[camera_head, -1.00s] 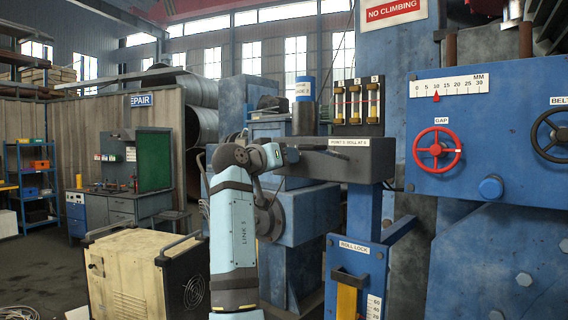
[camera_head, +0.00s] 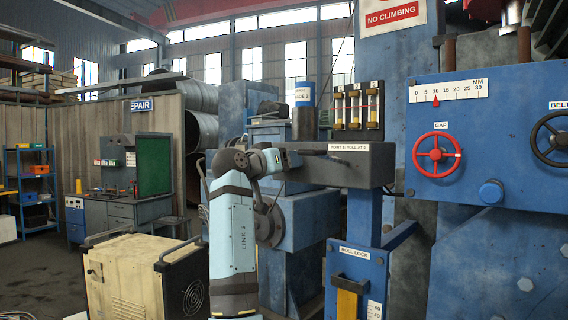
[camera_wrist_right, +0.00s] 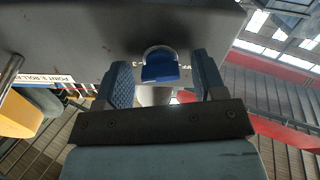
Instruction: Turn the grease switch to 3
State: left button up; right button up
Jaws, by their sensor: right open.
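A small blue switch knob (camera_wrist_right: 160,68) with a pale curved collar sits on the face of a dark grey box in the right wrist view. I take it to be the grease switch; its setting marks are too small or hidden to read. My right gripper (camera_wrist_right: 163,82) is open, its two blue fingers on either side of the knob with gaps between. The grey box (camera_head: 345,170) carries a "POINT 3: ROLL AT 5" label in the head view. My left gripper is not in view.
Three yellow gauges (camera_head: 356,106) stand above the box. A blue panel (camera_head: 480,185) with a red handwheel (camera_head: 437,154) and a black handwheel is at the right. A roll lock post (camera_head: 354,262) stands below the box. A beige cabinet (camera_head: 135,275) is at the left.

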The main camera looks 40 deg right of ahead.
jog(key=s+a+b, duration=0.1)
jog(key=a, duration=1.2)
jog(key=shift+s+a+b, duration=0.15)
jog(key=shift+a+b, duration=0.2)
